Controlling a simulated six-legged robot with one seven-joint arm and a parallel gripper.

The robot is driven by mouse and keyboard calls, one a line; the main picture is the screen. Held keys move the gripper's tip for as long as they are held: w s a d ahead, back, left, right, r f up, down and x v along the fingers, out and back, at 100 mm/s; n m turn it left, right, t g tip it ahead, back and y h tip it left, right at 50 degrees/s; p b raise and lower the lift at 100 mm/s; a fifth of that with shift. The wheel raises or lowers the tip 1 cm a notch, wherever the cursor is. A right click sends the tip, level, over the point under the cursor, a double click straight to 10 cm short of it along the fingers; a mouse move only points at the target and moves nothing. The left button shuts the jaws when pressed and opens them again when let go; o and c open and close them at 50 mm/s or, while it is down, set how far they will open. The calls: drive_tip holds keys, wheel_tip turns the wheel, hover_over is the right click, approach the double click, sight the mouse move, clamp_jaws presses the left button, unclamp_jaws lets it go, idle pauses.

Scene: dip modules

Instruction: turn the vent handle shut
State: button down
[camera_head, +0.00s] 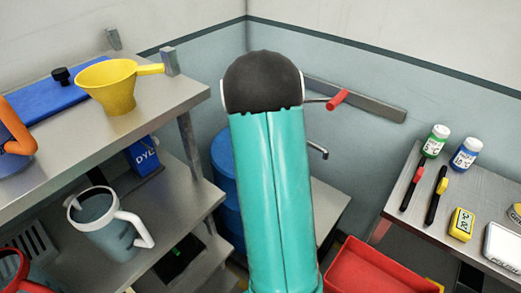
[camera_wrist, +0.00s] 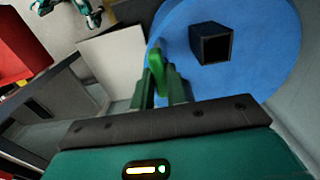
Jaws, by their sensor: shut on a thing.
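In the wrist view, a bright green handle piece (camera_wrist: 155,60), which I take for the vent handle, stands in front of the round blue drum top (camera_wrist: 262,68). My gripper (camera_wrist: 160,78) is shut on it, with its dark green fingers at either side. The fingers hide the handle's lower part, so its exact turn angle cannot be told. A black square fitting (camera_wrist: 211,44) sits on the blue top to the right of the handle. In the head view my teal arm hides my gripper and the handle; the blue drum (camera_head: 227,185) shows partly at its left.
In the head view, a steel shelf (camera_head: 150,115) with a yellow funnel (camera_head: 108,88) and a grey jug (camera_head: 105,225) stands left. A red-gripped lever (camera_head: 338,100) juts near the wall. A side table (camera_head: 410,215) and red bin (camera_head: 375,275) are right.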

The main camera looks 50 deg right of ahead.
idle(0.4)
drive_tip(key=c, duration=1.4)
unclamp_jaws()
wheel_tip(320, 180, up, 14)
drive_tip(key=shift+s+f, duration=0.15)
